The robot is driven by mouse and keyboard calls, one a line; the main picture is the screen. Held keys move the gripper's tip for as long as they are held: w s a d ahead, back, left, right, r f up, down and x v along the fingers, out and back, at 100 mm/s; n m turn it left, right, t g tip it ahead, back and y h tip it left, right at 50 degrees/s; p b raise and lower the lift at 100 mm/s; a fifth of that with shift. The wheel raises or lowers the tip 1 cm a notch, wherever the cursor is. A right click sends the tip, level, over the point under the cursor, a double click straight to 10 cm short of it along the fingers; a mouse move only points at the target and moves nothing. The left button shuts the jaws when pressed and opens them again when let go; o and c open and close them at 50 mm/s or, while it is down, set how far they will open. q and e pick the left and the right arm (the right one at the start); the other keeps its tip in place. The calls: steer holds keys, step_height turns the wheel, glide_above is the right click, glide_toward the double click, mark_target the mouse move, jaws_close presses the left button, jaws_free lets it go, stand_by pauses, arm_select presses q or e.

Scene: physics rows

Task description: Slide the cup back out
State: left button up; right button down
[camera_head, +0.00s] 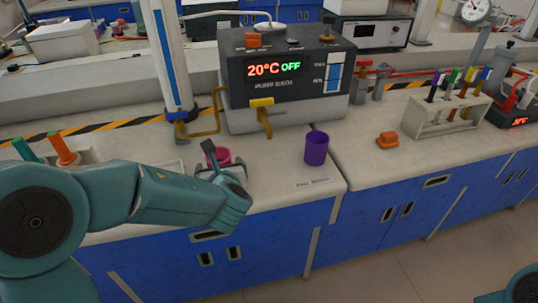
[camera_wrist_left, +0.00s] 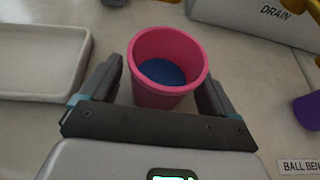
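A pink cup (camera_head: 220,156) stands upright on the bench below a tall blue-and-white column. In the left wrist view the pink cup (camera_wrist_left: 165,85) shows blue inside at the bottom. My left gripper (camera_head: 223,166) is low over the bench with one finger on each side of this cup. The fingers look open, with a gap at the left finger; the right finger is very close to the cup, and I cannot tell if it touches. A purple cup (camera_head: 316,148) stands to the right, apart from the gripper. My right gripper is not in view.
A grey water-bath box (camera_head: 285,85) reading "20°C OFF" stands behind, with yellow taps (camera_head: 263,115) at its front. A pale tray (camera_wrist_left: 40,60) lies left of the pink cup. An orange object (camera_head: 387,139) and a tube rack (camera_head: 445,115) are farther right. Bare bench lies between.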

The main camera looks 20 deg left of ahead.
arm_select(q)
steer(key=shift+r, duration=0.1)
steer(key=shift+p+v, duration=0.5)
steer(key=shift+v, duration=1.45)
steer(key=shift+p+v, duration=0.7)
steer(key=shift+v, duration=1.85)
steer(key=shift+s, duration=0.1)
